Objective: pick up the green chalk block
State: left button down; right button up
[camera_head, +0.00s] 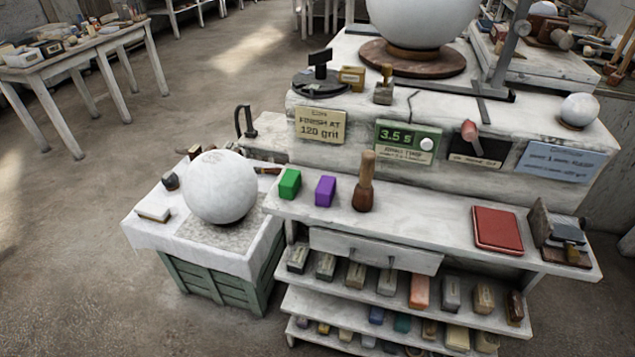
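A bright green chalk block (289,184) stands upright on the left end of the white work shelf (445,232). A purple block (325,191) of like size stands just to its right, with a small gap between them. A large plaster sphere (221,187) is to the left of the green block, on a lower cloth-covered crate. Neither of my grippers shows in the head view, and nothing touches the green block.
A wooden-handled tool (365,182) stands right of the purple block. A red book-like pad (497,230) and a dark metal tool (560,235) are at the shelf's right. Signs line the raised ledge behind. Lower shelves hold several blocks. The shelf's middle is clear.

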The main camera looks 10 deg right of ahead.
aim_at(290, 184)
jog(key=i+j+z, duration=0.1)
jog(key=j+z, duration=0.2)
jog(key=z, duration=0.2)
jog(key=i+j+z, duration=0.1)
jog(key=j+z, duration=0.2)
jog(key=z, duration=0.2)
jog(key=j+z, duration=0.35)
jog(key=j, duration=1.2)
jog(key=k+j+z, duration=0.1)
jog(key=j, duration=0.5)
